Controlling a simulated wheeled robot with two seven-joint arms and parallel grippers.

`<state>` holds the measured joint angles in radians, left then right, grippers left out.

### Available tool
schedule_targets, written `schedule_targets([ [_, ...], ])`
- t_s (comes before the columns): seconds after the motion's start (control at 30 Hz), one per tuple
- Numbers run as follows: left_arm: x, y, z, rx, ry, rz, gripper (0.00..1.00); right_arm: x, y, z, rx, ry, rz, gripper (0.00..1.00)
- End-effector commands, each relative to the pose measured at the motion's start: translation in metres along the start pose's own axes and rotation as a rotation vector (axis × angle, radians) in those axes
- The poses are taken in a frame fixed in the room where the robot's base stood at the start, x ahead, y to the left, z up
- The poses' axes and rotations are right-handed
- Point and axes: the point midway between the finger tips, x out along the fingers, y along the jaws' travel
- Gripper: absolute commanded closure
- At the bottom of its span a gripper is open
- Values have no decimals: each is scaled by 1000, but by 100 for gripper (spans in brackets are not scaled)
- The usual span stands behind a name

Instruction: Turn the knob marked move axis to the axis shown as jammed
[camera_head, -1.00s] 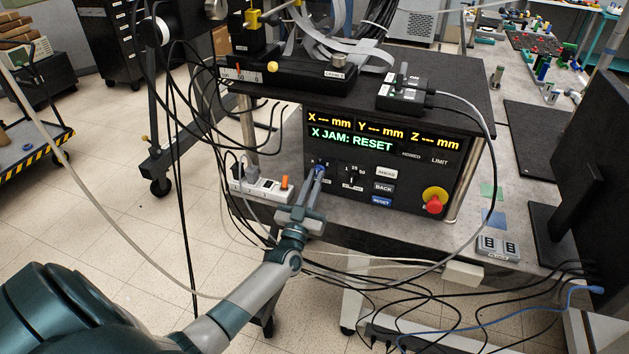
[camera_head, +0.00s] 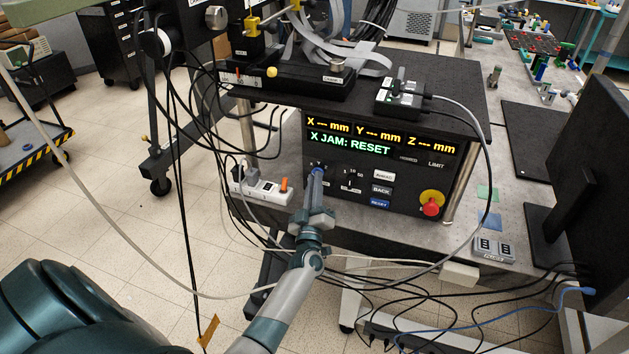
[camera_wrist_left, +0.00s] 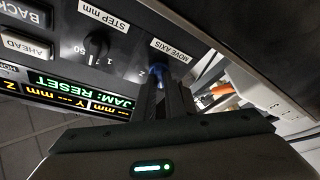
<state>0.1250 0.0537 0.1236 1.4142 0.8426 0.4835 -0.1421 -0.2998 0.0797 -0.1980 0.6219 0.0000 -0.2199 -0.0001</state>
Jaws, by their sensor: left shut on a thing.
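The control box (camera_head: 400,185) stands on the bench, and its display (camera_head: 350,142) reads "X JAM: RESET" under X, Y and Z rows with dashes. The blue move axis knob (camera_head: 318,171) is at the lower left of its front panel. My left gripper (camera_head: 316,181) reaches up from below and is shut on this knob. In the left wrist view the fingers (camera_wrist_left: 163,92) close around the knob (camera_wrist_left: 158,70), just under the "MOVE AXIS" label (camera_wrist_left: 171,50). The fingers hide most of the knob, so its pointer cannot be read. My right gripper is not in view.
Right of the knob are the step knob (camera_head: 350,180), the ahead (camera_head: 384,175), back (camera_head: 382,189) and reset (camera_head: 380,203) buttons and a red emergency stop (camera_head: 431,209). A power strip (camera_head: 262,190) lies to the left. Loose cables hang below and around the box.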

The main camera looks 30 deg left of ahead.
Motion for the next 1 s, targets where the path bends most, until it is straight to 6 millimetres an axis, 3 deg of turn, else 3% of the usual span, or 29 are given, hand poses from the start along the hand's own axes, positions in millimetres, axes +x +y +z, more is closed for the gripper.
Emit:
schedule_targets([
  [0.3, 0, 1, 0, -107, -1, -45, 100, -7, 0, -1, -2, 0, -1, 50],
  [0.73, 0, 0, 0, -118, -1, -49, 100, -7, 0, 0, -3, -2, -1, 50],
  [0.77, 0, 0, 0, -118, -1, -49, 83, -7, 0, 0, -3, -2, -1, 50],
  [0.8, 0, 0, 0, -118, -1, -49, 73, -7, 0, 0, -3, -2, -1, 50],
  [1.0, 0, 0, 0, -117, -1, -49, 71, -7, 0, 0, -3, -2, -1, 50],
])
